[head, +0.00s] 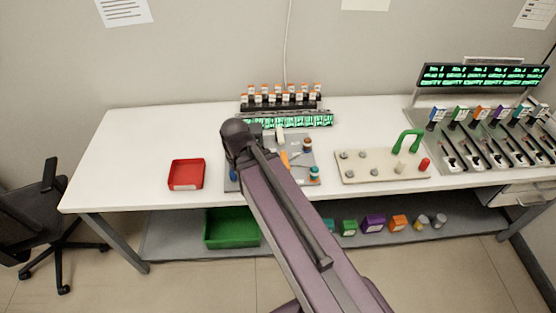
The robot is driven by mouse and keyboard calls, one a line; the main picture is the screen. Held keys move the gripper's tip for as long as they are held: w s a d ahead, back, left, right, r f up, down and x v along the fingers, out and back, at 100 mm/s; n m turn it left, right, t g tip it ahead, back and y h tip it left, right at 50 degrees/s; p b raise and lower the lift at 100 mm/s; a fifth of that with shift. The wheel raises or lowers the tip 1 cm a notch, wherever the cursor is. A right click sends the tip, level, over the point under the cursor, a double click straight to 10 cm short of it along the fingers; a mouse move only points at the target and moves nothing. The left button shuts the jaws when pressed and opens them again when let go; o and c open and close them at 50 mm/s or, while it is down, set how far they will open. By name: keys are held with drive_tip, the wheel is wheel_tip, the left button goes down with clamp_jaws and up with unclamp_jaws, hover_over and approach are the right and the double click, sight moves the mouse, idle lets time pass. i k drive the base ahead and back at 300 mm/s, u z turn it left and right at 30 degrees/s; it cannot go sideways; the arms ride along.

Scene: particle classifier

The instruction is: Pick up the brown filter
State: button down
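A small brown-topped piece (307,144), which may be the brown filter, stands near the right back edge of a grey board (298,154) on the white table. It is too small to tell for certain. My gripper cannot be made out; the dark joint at the arm's far end covers that area.
A red tray (186,187) lies left of the board. A row of orange-capped bottles (281,97) and a green-lit display (299,121) stand behind it. A beige board with a green handle (408,141) is to the right. The table's left end is clear.

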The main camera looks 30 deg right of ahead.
sight(308, 141)
drive_tip(key=u, duration=0.5)
drive_tip(key=k, duration=1.05)
drive_tip(key=z, duration=0.7)
drive_tip(key=i, duration=1)
drive_tip(key=z, duration=0.05)
